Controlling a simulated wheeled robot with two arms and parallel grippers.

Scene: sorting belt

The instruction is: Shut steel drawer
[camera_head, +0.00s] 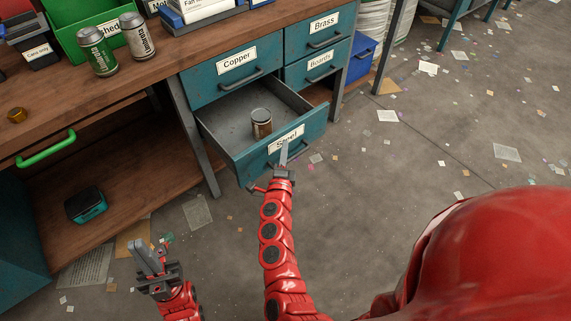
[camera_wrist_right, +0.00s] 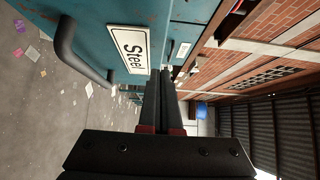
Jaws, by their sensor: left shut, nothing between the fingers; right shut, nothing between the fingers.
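The steel drawer (camera_head: 233,150) is a teal drawer under the workbench, labelled "Steel", and it stands pulled out. A can (camera_head: 262,124) stands upright inside it near the front. My right gripper (camera_head: 284,155) is shut and empty at the drawer's front, in front of the label. In the right wrist view, the drawer front with its label (camera_wrist_right: 131,49) and dark handle (camera_wrist_right: 80,50) lies just left of the gripper's shut fingers (camera_wrist_right: 162,85); I cannot tell whether they touch it. My left gripper (camera_head: 147,259) is shut and empty, low at the lower left, well away from the drawer.
Closed drawers labelled Copper (camera_head: 234,78), Brass (camera_head: 320,38) and Boards (camera_head: 317,70) surround the open one. Two cans (camera_head: 97,52) and a green bin (camera_head: 70,32) stand on the bench. A blue bin (camera_head: 362,58) stands right of the cabinet. Floor right of the drawer is open, with scattered paper.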

